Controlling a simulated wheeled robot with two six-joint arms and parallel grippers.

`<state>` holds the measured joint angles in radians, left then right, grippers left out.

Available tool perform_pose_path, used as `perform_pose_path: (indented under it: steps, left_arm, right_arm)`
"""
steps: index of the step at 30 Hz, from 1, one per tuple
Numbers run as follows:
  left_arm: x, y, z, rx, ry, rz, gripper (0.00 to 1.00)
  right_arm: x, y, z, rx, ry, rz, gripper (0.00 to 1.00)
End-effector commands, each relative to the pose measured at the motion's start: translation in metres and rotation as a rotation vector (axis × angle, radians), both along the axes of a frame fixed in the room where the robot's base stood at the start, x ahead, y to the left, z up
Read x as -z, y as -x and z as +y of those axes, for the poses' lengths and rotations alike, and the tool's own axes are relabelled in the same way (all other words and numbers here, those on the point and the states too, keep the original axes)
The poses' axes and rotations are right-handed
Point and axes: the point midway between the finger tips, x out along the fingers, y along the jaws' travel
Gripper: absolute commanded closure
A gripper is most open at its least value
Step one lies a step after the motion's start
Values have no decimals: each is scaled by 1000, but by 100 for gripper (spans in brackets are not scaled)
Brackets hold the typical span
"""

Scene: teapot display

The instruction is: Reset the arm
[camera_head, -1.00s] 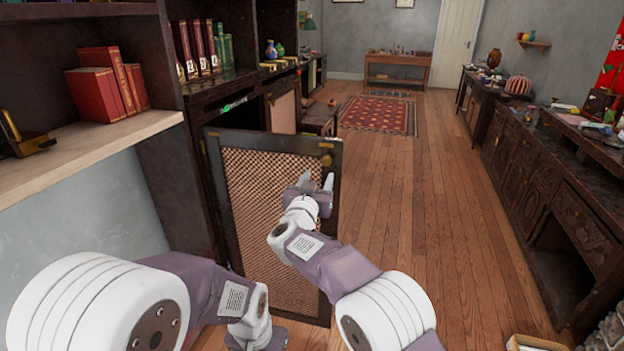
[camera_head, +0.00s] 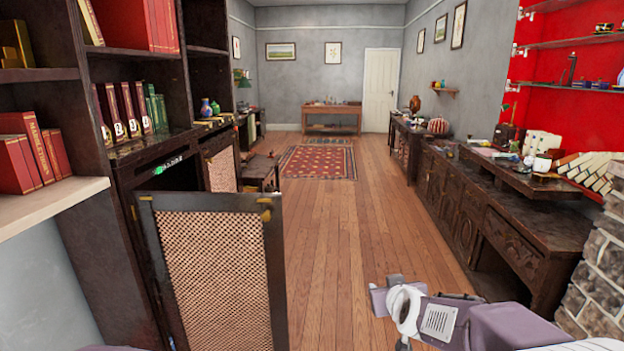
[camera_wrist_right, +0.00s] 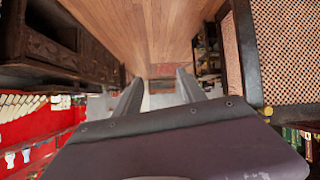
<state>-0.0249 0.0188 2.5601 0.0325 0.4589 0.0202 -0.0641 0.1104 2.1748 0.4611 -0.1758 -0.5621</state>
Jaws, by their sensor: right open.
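My right gripper (camera_head: 384,292) is in the lower right of the head view, over the wooden floor and to the right of the open cabinet door (camera_head: 222,275). In the right wrist view its two fingers (camera_wrist_right: 160,88) stand apart with nothing between them. The door has a dark frame and a woven mesh panel, and shows at the upper right of the wrist view (camera_wrist_right: 290,50). A clear gap lies between gripper and door. My left gripper is out of view; only a sliver of my left arm shows at the bottom left edge.
A bookcase with red books (camera_head: 30,160) stands on the left. A long dark sideboard (camera_head: 470,215) with small objects runs along the right, near a stone pillar (camera_head: 605,270). The wooden floor (camera_head: 345,230) between is clear up to a patterned rug (camera_head: 318,163).

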Motion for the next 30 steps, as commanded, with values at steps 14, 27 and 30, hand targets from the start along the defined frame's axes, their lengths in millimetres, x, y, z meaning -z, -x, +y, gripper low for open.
perform_pose_path:
  steps: [14, 27, 30]
  left_arm:
    - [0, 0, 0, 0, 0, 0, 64]
    - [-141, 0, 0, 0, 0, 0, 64]
    - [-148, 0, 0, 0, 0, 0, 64]
  right_arm:
    - [165, 255, -4, 70, -90, 902, 52]
    - [23, 257, -3, 122, -126, 911, 52]
    - [17, 257, -3, 122, -126, 911, 52]
